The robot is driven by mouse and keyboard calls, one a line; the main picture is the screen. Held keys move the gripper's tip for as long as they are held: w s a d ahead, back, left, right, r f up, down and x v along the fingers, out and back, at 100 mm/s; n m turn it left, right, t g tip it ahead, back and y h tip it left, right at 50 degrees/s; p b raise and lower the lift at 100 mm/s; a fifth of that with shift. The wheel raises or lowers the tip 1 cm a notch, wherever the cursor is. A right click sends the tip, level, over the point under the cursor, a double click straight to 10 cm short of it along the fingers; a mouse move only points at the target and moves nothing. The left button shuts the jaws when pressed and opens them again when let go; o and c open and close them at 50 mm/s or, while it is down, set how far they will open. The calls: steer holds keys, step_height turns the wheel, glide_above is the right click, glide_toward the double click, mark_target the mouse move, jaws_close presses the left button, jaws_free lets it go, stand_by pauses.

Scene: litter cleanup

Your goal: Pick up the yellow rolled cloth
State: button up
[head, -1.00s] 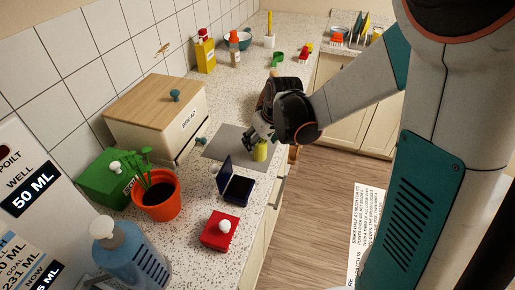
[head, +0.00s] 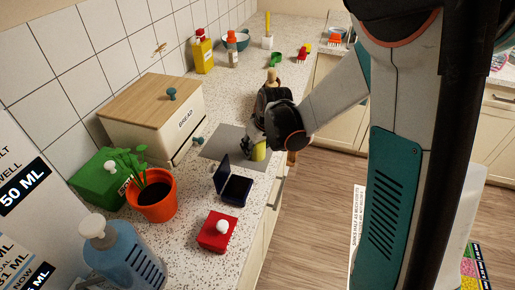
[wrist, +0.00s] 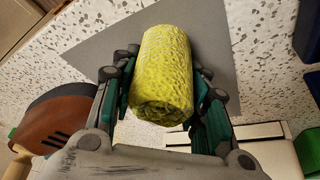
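The yellow rolled cloth (head: 259,152) is at the front edge of the grey mat on the counter in the head view. In the wrist view the cloth (wrist: 162,75) fills the space between the two fingers of my gripper (wrist: 163,92), with a finger against each side. My gripper (head: 256,140) is shut on it. In the head view my gripper covers the upper part of the cloth. I cannot tell whether the cloth is clear of the mat.
The grey mat (head: 221,143) lies under the gripper. An open dark blue box (head: 235,190) stands just in front, and a bread box (head: 155,115) to the left. A potted plant (head: 157,208), red box (head: 217,232) and blue pump bottle (head: 128,262) are nearer.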

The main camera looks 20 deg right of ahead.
steer(key=shift+r, duration=0.1)
stand_by(0.3)
step_height(320, 180, up, 20)
steer(key=p, duration=0.6)
